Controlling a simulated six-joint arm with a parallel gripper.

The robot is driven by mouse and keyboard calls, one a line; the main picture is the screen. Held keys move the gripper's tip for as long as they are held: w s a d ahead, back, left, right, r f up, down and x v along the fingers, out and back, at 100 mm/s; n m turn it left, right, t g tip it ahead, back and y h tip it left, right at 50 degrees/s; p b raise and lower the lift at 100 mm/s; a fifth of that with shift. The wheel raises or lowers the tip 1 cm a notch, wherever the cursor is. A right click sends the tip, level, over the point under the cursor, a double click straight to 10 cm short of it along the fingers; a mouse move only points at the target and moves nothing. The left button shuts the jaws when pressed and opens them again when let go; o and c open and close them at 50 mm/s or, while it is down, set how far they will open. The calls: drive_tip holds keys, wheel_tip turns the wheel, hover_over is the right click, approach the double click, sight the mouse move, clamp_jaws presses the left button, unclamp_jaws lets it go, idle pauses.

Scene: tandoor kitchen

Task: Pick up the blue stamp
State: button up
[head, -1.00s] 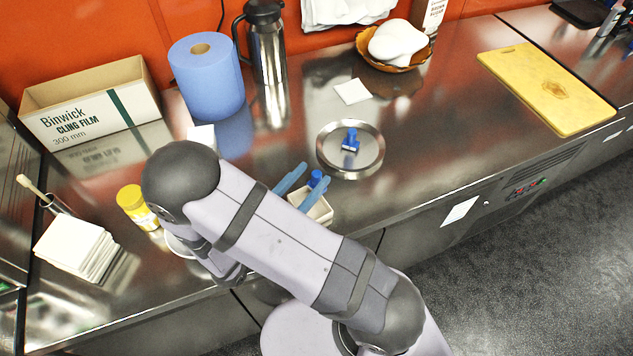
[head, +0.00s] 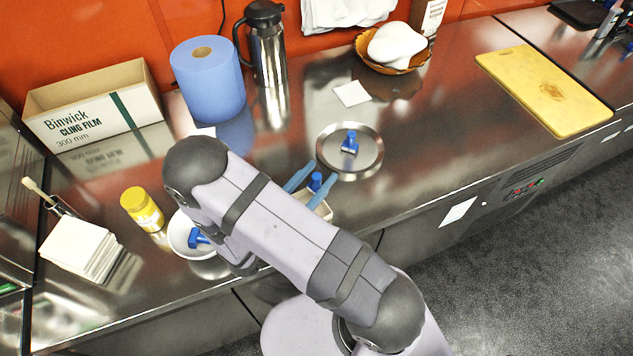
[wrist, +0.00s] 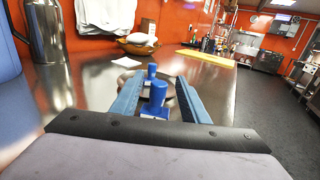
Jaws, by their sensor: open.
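Three blue stamp-like things show in the head view. One blue stamp (head: 315,181) is between the fingers of my gripper (head: 322,170), at a small cream box (head: 325,210) partly hidden by my arm. In the wrist view this stamp (wrist: 158,95) stands upright between the open blue fingers (wrist: 158,78), with a gap to the left finger and close to the right one. I cannot tell whether it touches. A second blue stamp (head: 349,142) stands on a round steel tray (head: 372,166). A third blue thing (head: 197,237) lies in a white bowl (head: 178,232).
A yellow-lidded jar (head: 143,210) and stacked white tiles (head: 78,248) stand at left. A blue paper roll (head: 208,80), flask (head: 268,50) and cling-film box (head: 92,105) stand behind. A yellow board (head: 543,88) lies at right. The counter between tray and board is clear.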

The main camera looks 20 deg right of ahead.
drive_tip(key=shift+p+x, duration=0.75)
drive_tip(key=shift+x, duration=1.25)
drive_tip(key=shift+c, duration=0.6)
clamp_jaws()
drive_tip(key=shift+r, duration=0.15)
wheel_tip(320, 180, up, 10)
drive_tip(key=b, duration=0.1)
